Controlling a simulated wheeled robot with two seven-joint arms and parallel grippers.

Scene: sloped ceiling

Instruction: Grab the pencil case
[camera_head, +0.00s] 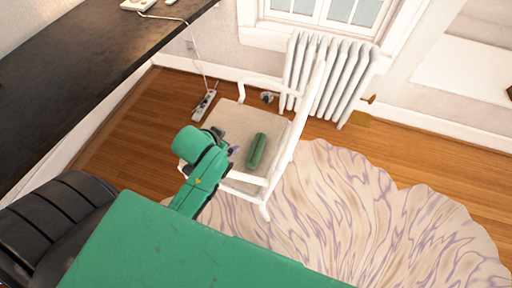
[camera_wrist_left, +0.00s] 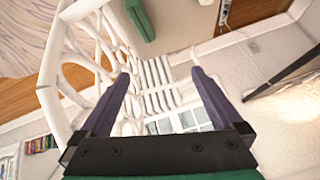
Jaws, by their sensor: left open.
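The pencil case (camera_head: 256,151) is a green, elongated pouch lying on the beige seat of a white chair (camera_head: 238,119). In the left wrist view the pencil case (camera_wrist_left: 140,19) shows at the top, beyond the fingertips and left of centre. My left gripper (camera_head: 227,142) is over the chair seat, to the left of the pencil case and apart from it. Its two dark fingers (camera_wrist_left: 157,82) are spread in the left wrist view with nothing between them. My right gripper is not in view.
The chair's white armrests and back (camera_head: 306,112) stand around the seat. A white radiator (camera_head: 327,76) is behind it under the window. A dark counter (camera_head: 85,62) is at the left. A power strip (camera_head: 204,105) lies on the floor. A pale patterned rug (camera_head: 370,215) covers the right.

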